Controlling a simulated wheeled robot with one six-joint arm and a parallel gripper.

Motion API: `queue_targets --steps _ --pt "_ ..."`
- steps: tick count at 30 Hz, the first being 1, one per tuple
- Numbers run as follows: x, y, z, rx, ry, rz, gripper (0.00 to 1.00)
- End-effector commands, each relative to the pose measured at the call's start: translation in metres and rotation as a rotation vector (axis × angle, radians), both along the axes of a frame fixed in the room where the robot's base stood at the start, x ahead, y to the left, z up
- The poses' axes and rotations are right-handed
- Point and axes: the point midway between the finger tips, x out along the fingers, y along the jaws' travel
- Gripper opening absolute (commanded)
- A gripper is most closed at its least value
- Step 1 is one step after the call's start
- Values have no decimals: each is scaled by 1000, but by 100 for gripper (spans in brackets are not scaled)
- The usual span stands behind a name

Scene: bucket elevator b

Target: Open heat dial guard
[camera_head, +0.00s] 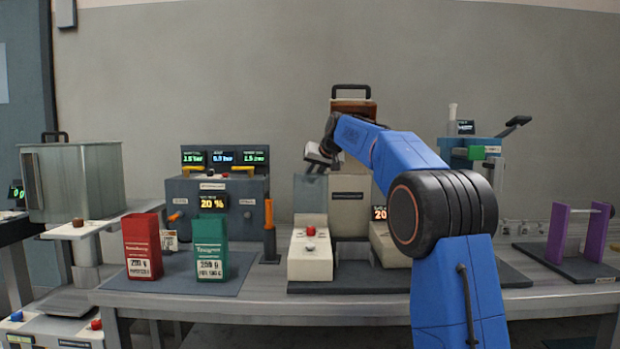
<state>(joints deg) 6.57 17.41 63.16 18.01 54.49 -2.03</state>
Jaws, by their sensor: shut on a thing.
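A beige machine (349,205) with a brown hopper on top stands on the table in the middle. A small translucent panel (308,193), which looks like the heat dial guard, shows upright at the machine's upper left. My gripper (316,158) reaches over from the right and is at this panel's top edge, shut on it as far as I can tell. The fingertips are small and partly dark, so the exact contact is unclear. I cannot make out a heat dial. My blue arm hides the machine's right part.
A red packet (142,246) and a green packet (210,248) stand on a mat at left. A grey console (217,205) with displays is behind them. A red-button box (310,252) stands before the machine. A purple stand (558,234) is at right.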

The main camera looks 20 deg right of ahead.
Motion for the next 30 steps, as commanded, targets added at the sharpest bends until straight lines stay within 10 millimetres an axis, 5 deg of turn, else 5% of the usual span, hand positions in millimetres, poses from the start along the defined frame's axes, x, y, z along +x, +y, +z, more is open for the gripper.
queue_targets --steps 1,7,8,10,30 --pt "2 -7 -17 -5 29 -4 0" --pt "2 -7 -17 -5 29 -4 0" --pt "2 -7 -17 -5 29 -4 23" --pt "2 -7 -17 -5 28 -5 36" --pt "1 -2 -8 -1 12 -1 36"
